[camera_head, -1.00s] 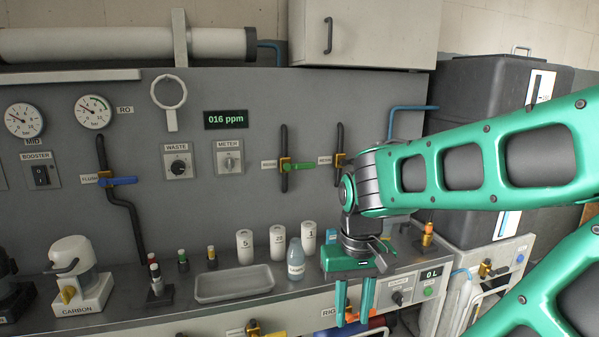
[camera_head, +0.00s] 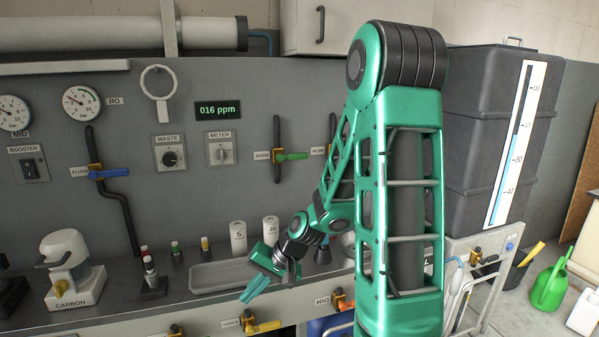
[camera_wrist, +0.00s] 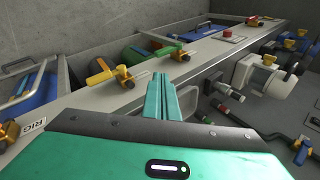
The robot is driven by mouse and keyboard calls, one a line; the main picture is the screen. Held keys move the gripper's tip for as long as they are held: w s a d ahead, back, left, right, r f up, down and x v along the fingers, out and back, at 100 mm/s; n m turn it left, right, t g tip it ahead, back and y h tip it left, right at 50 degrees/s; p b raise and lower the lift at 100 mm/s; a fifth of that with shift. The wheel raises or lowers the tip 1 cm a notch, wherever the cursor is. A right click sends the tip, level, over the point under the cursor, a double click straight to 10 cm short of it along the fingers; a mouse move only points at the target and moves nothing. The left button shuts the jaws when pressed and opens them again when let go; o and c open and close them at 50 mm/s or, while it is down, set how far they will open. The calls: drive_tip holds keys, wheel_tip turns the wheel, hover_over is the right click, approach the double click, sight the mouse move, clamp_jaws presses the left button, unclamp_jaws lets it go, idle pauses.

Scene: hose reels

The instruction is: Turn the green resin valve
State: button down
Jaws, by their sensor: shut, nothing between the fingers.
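The green valve handle (camera_head: 291,157) is level on a dark vertical pipe on the grey panel, right of the meter switch. A small label, too blurred to read for sure, sits at its left. My gripper (camera_head: 255,290) is shut and empty, low over the front of the bench, below and left of this valve and well apart from it. Its fingers point down and left. In the wrist view my gripper (camera_wrist: 160,90) shows its two fingers together, with the bench beyond.
A blue valve handle (camera_head: 109,174) is at left on the panel. A grey tray (camera_head: 228,275) and white cartridges (camera_head: 238,238) stand on the bench. A yellow valve handle (camera_head: 263,327) is on the bench front. My arm hides part of the panel's right side. A dark tank (camera_head: 490,130) stands at right.

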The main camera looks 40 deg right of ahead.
sight(292, 157)
drive_tip(key=w+a+r+m+t+y, duration=0.1)
drive_tip(key=w+r+m+t+y, duration=0.3)
drive_tip(key=w, duration=0.5)
drive_tip(key=w+d+r+m+t+h, duration=0.2)
drive_tip(key=w+d+r+m+t, duration=0.3)
drive_tip(key=m+t, duration=0.15)
drive_tip(key=s+d+r+m+t+h, duration=0.25)
drive_tip(key=d+m+h, duration=0.55)
drive_tip(key=d+m, duration=0.45)
drive_tip(key=s+d+r+m+t+h, duration=0.1)
drive_tip(key=d+r+m+h, duration=0.2)
drive_tip(key=d+m+h, duration=0.85)
drive_tip(key=w+d+r+n+y, duration=0.2)
drive_tip(key=w+d+r+y, duration=0.2)
drive_tip(key=w, duration=0.5)
drive_tip(key=shift+d+r, duration=1.4)
drive_tip(key=shift+d, duration=0.15)
